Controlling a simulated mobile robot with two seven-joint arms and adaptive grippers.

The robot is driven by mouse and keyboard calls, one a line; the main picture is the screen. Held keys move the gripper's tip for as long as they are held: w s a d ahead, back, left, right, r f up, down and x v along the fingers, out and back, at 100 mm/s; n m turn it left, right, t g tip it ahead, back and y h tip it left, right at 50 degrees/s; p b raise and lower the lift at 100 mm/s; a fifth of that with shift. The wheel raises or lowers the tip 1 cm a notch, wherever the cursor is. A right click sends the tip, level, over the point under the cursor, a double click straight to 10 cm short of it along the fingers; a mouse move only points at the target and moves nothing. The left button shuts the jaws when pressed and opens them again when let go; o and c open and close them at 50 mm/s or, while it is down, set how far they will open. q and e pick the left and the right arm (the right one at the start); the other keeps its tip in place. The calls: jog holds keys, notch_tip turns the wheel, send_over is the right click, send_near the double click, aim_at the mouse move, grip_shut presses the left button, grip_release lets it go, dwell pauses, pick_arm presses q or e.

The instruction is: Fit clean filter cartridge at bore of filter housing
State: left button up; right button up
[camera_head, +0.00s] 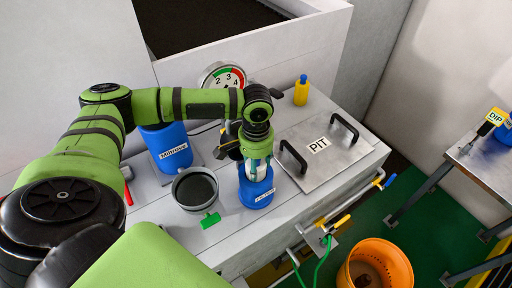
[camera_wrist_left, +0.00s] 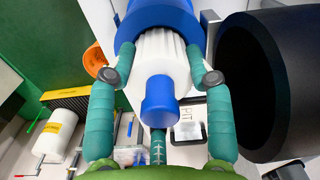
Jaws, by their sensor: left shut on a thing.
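My left gripper (camera_head: 256,160) points down over the work surface. It is shut on the white pleated cartridge (camera_wrist_left: 160,55), which has a blue cap (camera_wrist_left: 160,100) facing the wrist camera. The fingers (camera_wrist_left: 159,74) press on both sides of the cartridge. A wider blue, labelled body (camera_head: 256,192) is directly below the gripper, and it also shows as a blue ring around the cartridge's far end in the left wrist view (camera_wrist_left: 158,16). The label is too small to read. I cannot tell how deep the cartridge sits in it. My right gripper is not in view.
An open dark pot (camera_head: 195,187) with a green tag stands left of the gripper. A blue container (camera_head: 166,150) and a gauge (camera_head: 223,77) are behind. A PIT lid (camera_head: 318,165) with two handles lies to the right. An orange bucket (camera_head: 400,272) is on the floor.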

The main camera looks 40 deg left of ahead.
pick_arm(q)
jog(key=shift+f, duration=0.75)
jog(key=o, duration=1.3)
notch_tip(320, 180, up, 12)
jog(key=shift+f, duration=0.1)
